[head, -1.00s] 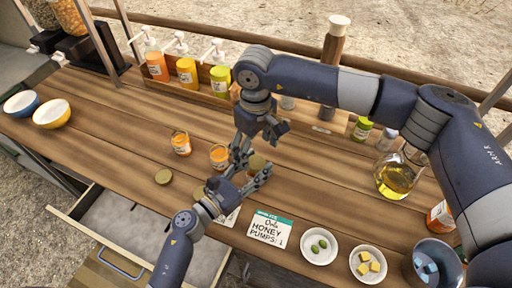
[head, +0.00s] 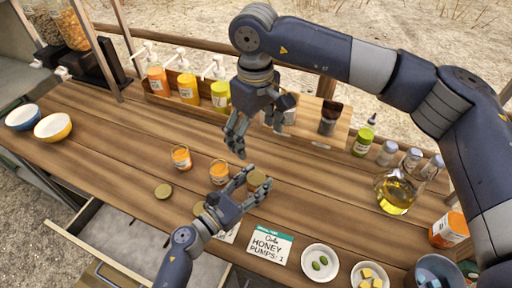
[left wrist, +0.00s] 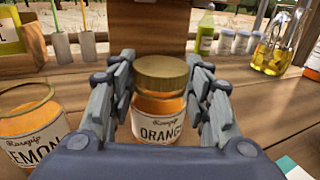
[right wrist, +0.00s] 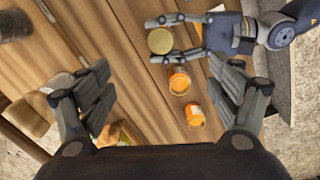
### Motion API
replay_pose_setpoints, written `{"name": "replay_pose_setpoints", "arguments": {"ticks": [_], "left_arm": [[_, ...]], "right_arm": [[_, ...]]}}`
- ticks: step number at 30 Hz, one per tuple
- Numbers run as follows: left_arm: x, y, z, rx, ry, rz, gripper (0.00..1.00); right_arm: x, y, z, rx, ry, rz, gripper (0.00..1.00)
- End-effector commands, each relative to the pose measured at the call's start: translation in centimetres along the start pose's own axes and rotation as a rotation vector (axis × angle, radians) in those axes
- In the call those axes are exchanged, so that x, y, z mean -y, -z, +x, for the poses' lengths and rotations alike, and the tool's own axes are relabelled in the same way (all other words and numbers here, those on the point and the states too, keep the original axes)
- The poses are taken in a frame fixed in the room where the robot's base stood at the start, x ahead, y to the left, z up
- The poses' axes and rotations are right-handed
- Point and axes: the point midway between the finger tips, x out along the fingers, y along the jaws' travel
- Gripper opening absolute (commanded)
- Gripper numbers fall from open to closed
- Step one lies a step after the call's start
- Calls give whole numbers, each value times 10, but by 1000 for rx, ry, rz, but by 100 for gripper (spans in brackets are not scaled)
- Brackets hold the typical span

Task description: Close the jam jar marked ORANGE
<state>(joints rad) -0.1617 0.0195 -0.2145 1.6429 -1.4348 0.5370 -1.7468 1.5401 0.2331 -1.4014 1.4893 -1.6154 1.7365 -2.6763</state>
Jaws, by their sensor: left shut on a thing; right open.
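The jam jar marked ORANGE (left wrist: 158,118) stands upright in the left wrist view, with a gold lid (left wrist: 161,70) level on its top. I cannot tell how tight the lid is. My left gripper (left wrist: 160,108) is shut around the jar's sides, below the lid. In the head view the lidded jar (head: 257,181) sits between the left gripper's fingers (head: 246,188). My right gripper (head: 238,145) is open and empty, above and behind the jars. From above, the right wrist view shows the round lid (right wrist: 160,41) between the left fingers.
Two open jars (head: 181,158) (head: 219,172) stand left of it; the nearer-left one in the left wrist view reads LEMON (left wrist: 33,125). Loose gold lids (head: 163,191) (head: 198,208) lie in front. A honey-pumps card (head: 269,243), bowls and an oil flask (head: 396,192) stand around.

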Motion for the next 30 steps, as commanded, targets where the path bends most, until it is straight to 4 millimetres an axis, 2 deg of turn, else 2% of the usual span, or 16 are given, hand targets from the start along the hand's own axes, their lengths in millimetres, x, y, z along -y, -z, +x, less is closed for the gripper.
{"name": "replay_pose_setpoints", "arguments": {"ticks": [4, 13, 14, 17, 26, 30], "left_arm": [[0, -1, 0, 2, 0, 0, 0], [0, -1, 0, 2, 0, 0, 0], [0, -1, 0, 2, 0, 0, 48], [0, -1, 0, 2, 0, 0, 69], [0, 0, 0, 1, 0, 0, 69], [0, 0, -7, -1, 0, 0, 69]], "right_arm": [[0, 0, -13, -1, 0, 0, 84], [0, 0, -16, 0, 1, 0, 84], [0, 0, -16, 0, 1, 0, 84], [0, 0, -16, 0, 0, 0, 84], [0, 0, -15, 0, 0, 0, 84], [0, 0, -15, 0, 0, 0, 84]]}}
